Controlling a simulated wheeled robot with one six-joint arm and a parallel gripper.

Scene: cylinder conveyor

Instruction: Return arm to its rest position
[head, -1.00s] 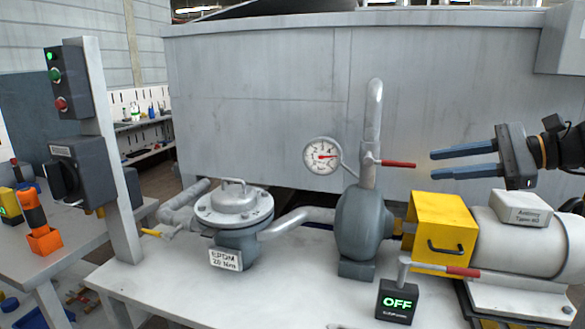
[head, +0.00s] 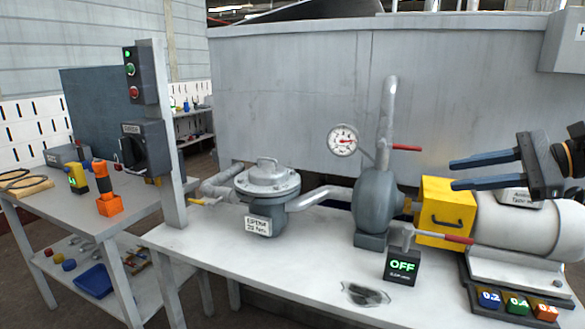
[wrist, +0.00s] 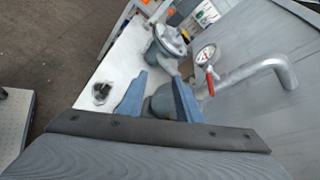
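My gripper (head: 453,174) is at the right of the head view, in the air in front of the grey motor and the yellow guard. Its two blue fingers point left and stand apart with nothing between them. In the wrist view the open fingers (wrist: 158,92) show above the dark palm, with the pump and bench beyond them. Part of my arm is cut off by the right edge of the head view.
A white bench (head: 300,270) carries a flanged valve (head: 268,180), a pump (head: 375,205), a yellow guard (head: 445,208) and an OFF display (head: 402,266). A gauge (head: 342,141) and a red-handled lever (head: 406,148) stand behind. A control post (head: 165,120) is at left.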

